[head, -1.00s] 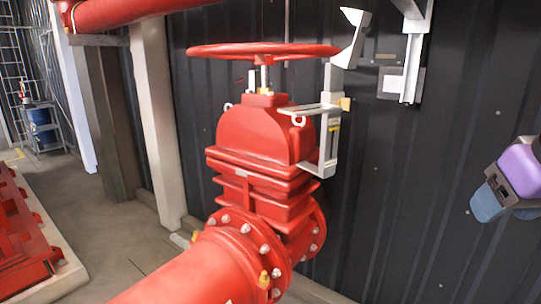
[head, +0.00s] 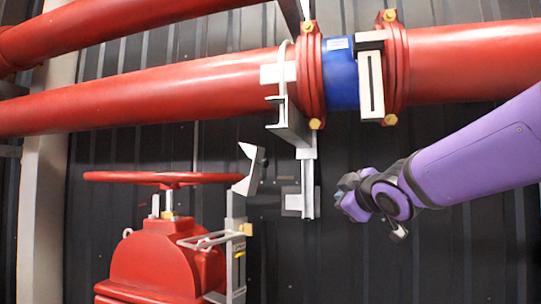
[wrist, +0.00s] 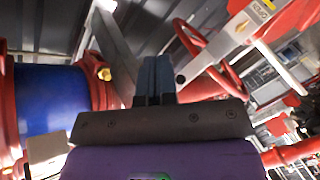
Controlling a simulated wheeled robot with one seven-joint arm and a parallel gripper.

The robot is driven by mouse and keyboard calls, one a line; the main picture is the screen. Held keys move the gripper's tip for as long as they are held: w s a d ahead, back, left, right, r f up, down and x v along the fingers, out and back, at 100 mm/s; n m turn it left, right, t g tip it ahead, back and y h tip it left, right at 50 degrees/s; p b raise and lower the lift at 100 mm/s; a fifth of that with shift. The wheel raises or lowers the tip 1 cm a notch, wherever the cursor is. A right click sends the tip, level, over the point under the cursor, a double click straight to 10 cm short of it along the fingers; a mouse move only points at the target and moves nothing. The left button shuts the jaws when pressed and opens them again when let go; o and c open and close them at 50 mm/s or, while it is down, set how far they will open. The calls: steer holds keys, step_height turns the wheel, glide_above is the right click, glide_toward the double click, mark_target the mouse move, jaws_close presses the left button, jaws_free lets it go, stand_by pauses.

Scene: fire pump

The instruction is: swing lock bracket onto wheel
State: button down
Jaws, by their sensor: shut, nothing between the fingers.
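The red handwheel (head: 160,178) lies level on top of the red valve (head: 155,262) at the lower left of the head view. The grey lock bracket (head: 237,262) stands upright at the wheel's right side. Its pale angled top plate (head: 250,168) is by the wheel's right rim; I cannot tell whether they touch. My gripper (head: 345,187) is right of the bracket, apart from it. In the wrist view its fingers (wrist: 156,76) are shut with nothing held. Beyond them are the red wheel (wrist: 200,62) and the bracket (wrist: 240,28) with a yellow label.
A large red pipe (head: 150,92) with a blue section (head: 341,72) crosses above my gripper. A grey pipe support (head: 306,180) hangs between bracket and gripper, by the dark corrugated wall (head: 400,270). The space below my gripper looks clear.

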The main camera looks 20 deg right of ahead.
steer(key=w+a+r+n+t+y, duration=0.25)
steer(key=w+r+n+y, duration=0.4)
steer(key=n+y, duration=0.45)
steer(key=n+g+y, duration=0.2)
steer(key=n+y, duration=0.1)
steer(key=n, duration=0.3)
glide_toward(263, 151)
steer(key=x, duration=0.7)
steer(key=shift+w+a, duration=0.15)
steer(key=shift+w, duration=0.2)
steer(key=shift+w+a+r, duration=0.4)
steer(key=shift+w+r, duration=0.15)
steer(key=shift+r, duration=0.1)
steer(key=shift+w+a+r, duration=0.4)
steer(key=shift+w+r, duration=0.2)
steer(key=v, duration=1.1)
